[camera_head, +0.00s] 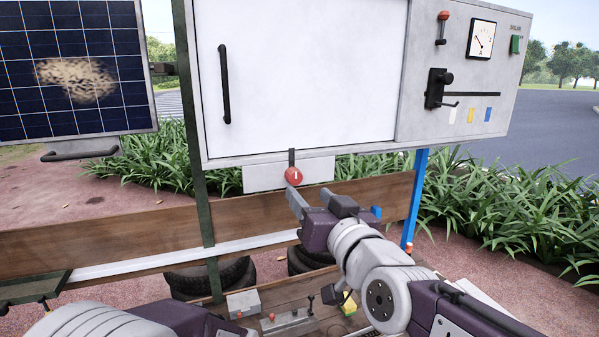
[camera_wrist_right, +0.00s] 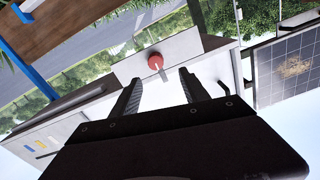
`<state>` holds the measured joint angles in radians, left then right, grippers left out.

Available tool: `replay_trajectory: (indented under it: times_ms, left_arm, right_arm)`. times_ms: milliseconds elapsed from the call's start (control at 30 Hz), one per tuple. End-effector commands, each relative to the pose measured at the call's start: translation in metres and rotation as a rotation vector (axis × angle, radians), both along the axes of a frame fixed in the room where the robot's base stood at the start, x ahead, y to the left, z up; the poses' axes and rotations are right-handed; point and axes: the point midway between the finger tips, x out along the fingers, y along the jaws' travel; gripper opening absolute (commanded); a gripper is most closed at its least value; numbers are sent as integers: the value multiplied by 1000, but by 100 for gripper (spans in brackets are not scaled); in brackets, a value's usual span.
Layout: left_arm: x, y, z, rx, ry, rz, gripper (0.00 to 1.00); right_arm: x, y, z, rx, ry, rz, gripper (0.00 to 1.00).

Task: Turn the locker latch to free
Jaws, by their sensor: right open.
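The locker is a white cabinet with a large door (camera_head: 300,75) and a black vertical handle (camera_head: 224,85); the door looks closed. Below its lower edge is a red round latch knob (camera_head: 293,176) with a small white mark, under a short dark strip, in front of a grey plate (camera_head: 262,176). My right gripper (camera_head: 318,201) is open and empty just below and right of the knob. In the right wrist view the knob (camera_wrist_right: 155,61) sits ahead of and between the open fingers (camera_wrist_right: 160,76), apparently apart from them. My left arm shows at bottom left; its jaws are out of view.
A panel at right carries a red-topped lever (camera_head: 442,28), a gauge (camera_head: 481,39) and a black crank (camera_head: 438,88). A solar panel (camera_head: 60,120) hangs at left. A wooden board (camera_head: 130,236) and blue post (camera_head: 415,195) lie below. The lower shelf holds small fittings (camera_head: 290,322).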

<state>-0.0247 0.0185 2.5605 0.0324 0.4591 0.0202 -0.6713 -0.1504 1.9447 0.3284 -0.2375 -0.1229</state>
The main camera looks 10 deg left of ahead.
Motion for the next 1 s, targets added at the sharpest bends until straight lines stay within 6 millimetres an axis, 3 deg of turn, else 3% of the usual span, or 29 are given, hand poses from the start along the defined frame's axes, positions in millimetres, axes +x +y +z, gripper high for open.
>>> replay_trajectory:
  times_ms: [167,533,900,1000]
  left_arm:
    - [0,0,3,0,0,0,36]
    - [0,0,32,0,-1,0,36]
    - [0,0,34,0,0,0,36]
    - [0,0,34,0,0,0,36]
  right_arm:
    - [8,5,0,-3,1,0,53]
    - [67,44,2,-3,3,-1,53]
    - [76,51,-1,-1,1,-2,53]
    - [76,50,-1,-1,1,-1,28]
